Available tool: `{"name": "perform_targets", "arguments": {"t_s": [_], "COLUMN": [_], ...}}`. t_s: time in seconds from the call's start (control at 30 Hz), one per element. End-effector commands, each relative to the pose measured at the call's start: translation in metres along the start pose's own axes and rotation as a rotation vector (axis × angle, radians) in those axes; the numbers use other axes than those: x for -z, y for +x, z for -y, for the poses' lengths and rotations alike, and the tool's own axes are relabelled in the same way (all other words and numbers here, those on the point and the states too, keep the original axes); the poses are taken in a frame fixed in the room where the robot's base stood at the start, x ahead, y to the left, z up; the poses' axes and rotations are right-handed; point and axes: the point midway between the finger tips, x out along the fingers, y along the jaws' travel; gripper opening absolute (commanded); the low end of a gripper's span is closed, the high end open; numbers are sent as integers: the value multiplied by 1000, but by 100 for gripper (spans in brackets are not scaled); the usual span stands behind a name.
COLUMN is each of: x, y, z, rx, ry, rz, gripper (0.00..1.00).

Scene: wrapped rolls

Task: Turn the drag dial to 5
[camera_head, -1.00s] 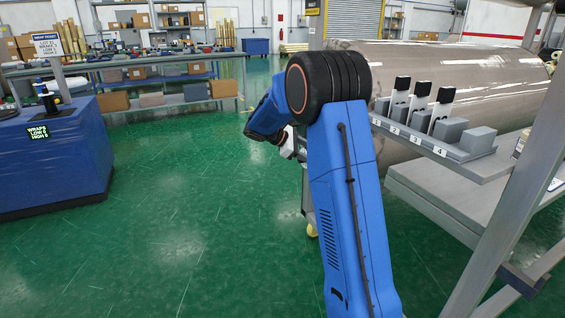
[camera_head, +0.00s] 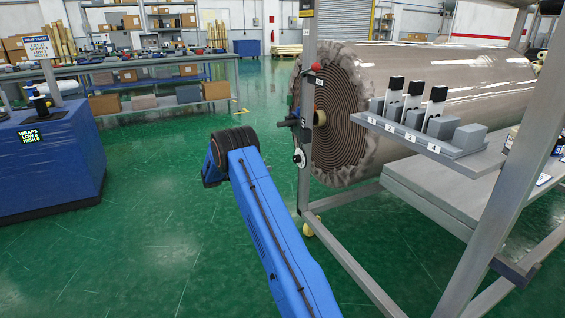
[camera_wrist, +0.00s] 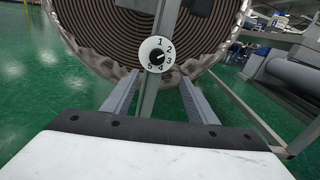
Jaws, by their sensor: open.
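The drag dial (camera_wrist: 155,56) is a round white plate with a black knob in the middle and the numbers 1 to 5 around its right side and bottom. It is mounted on a grey upright post, and I cannot tell which number its pointer marks. In the head view the dial (camera_head: 299,157) shows small on the post beside the roll's end. My gripper (camera_wrist: 160,74) is open, its two grey fingers spread with nothing between them. The fingers lie below the dial in the wrist view, apparently short of it.
A large wrapped roll (camera_head: 440,85) stands behind the post (camera_head: 308,100), on a grey frame. A red-tipped lever (camera_head: 316,68) and a black fitting sit above the dial. A shelf with numbered blocks (camera_head: 434,149) is at right. A blue cabinet (camera_head: 50,160) stands left; green floor lies between.

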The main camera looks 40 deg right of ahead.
Motion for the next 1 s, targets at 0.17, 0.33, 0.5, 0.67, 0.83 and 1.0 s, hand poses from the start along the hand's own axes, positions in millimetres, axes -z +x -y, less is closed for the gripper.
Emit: {"name": "perform_targets", "arguments": {"t_s": [0.17,0.33,0.5,0.67,0.83,1.0], "x": [6,6,5,5,4,4], "y": [5,24,53,81,111,140], "z": [-5,-5,-4,-4,-5,-5], "rx": [-1,0,1,1,0,0], "ry": [-15,-14,-14,-14,-14,-13], "rz": [16,16,15,15,15,15], "gripper": [52,52,52,52,52,52]}}
